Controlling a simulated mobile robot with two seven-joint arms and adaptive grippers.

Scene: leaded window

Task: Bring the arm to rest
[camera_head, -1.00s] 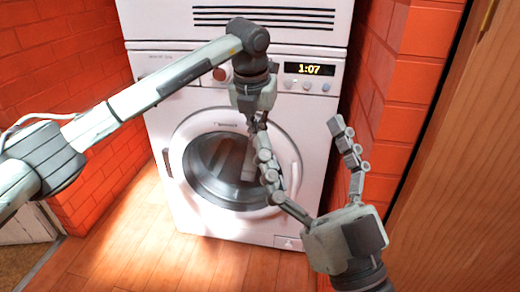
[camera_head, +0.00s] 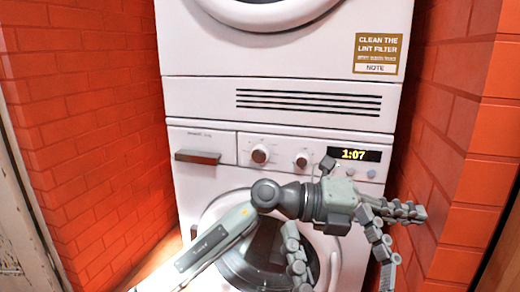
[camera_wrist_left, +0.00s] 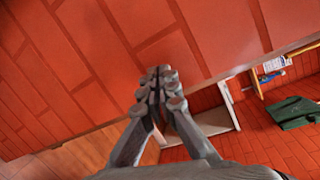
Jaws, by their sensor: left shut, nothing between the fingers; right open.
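My left arm comes in from the lower left of the head view, across the front of the washing machine. My left gripper (camera_head: 418,213) is shut and empty, with its fingers pointing right towards the red brick wall. In the left wrist view my left gripper (camera_wrist_left: 160,78) shows its fingertips together with nothing between them. My right gripper (camera_head: 334,236) is open at the bottom of the head view. Its fingers are spread apart, one in front of the round door and one further right, below my left gripper. Its palm is out of the picture.
The white washing machine (camera_head: 205,180) shows 1:07 on its display (camera_head: 354,155). A second white machine (camera_head: 300,62) with a lint filter label (camera_head: 377,53) sits above it. Red brick walls stand close on the left (camera_head: 80,110) and right (camera_head: 465,110).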

